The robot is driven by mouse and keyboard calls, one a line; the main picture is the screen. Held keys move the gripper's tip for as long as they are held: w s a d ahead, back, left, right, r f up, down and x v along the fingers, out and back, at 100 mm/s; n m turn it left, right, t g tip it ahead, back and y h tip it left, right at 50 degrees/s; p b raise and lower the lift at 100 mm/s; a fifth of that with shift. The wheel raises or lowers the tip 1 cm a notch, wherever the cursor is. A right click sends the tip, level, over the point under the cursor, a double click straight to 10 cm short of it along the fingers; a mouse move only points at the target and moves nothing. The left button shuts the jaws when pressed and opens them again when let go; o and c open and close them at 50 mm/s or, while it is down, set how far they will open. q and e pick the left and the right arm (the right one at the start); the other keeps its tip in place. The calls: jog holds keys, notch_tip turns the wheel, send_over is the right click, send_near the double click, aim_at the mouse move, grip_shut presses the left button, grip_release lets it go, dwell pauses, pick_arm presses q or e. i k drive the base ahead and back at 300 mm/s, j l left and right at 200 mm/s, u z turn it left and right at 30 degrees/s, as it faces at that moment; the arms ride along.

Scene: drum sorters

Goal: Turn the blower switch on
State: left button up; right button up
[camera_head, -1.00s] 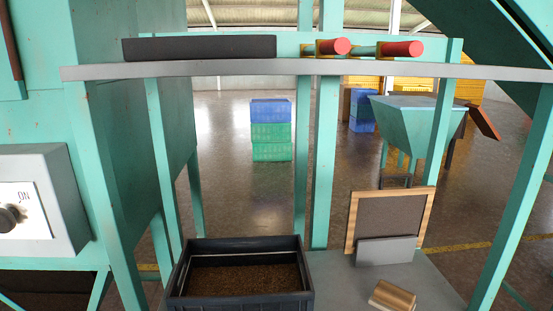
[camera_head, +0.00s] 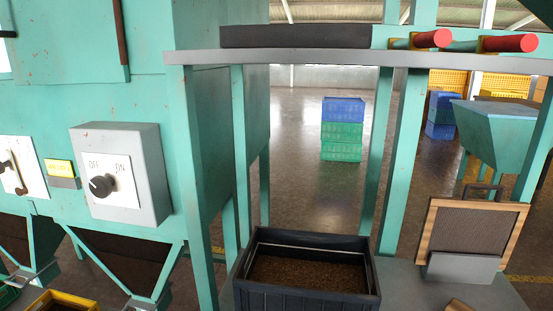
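The switch box (camera_head: 122,174) is a grey box on the front of the teal machine at the left. Its white plate is marked OFF and ON, and a black rotary knob (camera_head: 102,186) sits on it. The knob's exact pointing direction is hard to tell at this size. A small yellow label (camera_head: 60,169) is just left of the box; its text is too small to read. Neither of my grippers is in view.
A dark crate of brown grains (camera_head: 306,303) stands at the bottom middle. A grey rail (camera_head: 330,57) with red-ended handles crosses above it. A wood-framed screen (camera_head: 472,238) stands at right. Stacked blue and green crates (camera_head: 342,130) are farther back on open floor.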

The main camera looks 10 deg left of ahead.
aim_at(100, 187)
jog(key=u, duration=1.4)
